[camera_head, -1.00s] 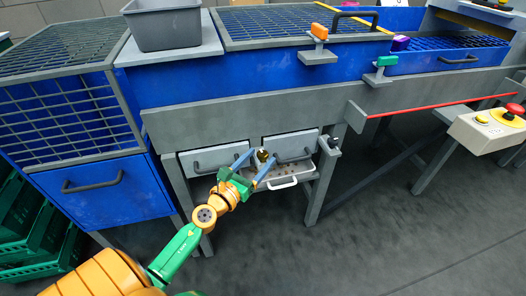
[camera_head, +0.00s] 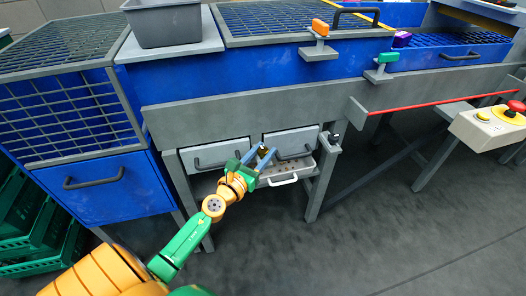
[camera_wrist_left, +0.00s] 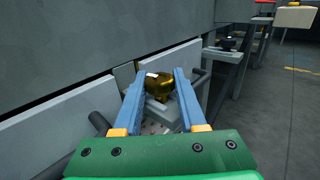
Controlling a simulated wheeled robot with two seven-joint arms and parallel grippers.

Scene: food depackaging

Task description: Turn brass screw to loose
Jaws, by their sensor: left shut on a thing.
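The brass screw (camera_wrist_left: 161,87) has a rounded, shiny gold head and sits at the grey front between two drawers. In the wrist view it is between the two blue fingers of my left gripper (camera_wrist_left: 157,82), which are shut on it. In the head view my left gripper (camera_head: 262,153) reaches up to the screw from the lower left, and the fingers hide most of the screw. My right gripper is in neither view.
A grey drawer (camera_head: 219,154) lies left of the screw and another (camera_head: 291,143) right of it, both with dark handles. A perforated tray with a light handle (camera_head: 284,181) is below. A grey bracket (camera_head: 332,142) stands at the right.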

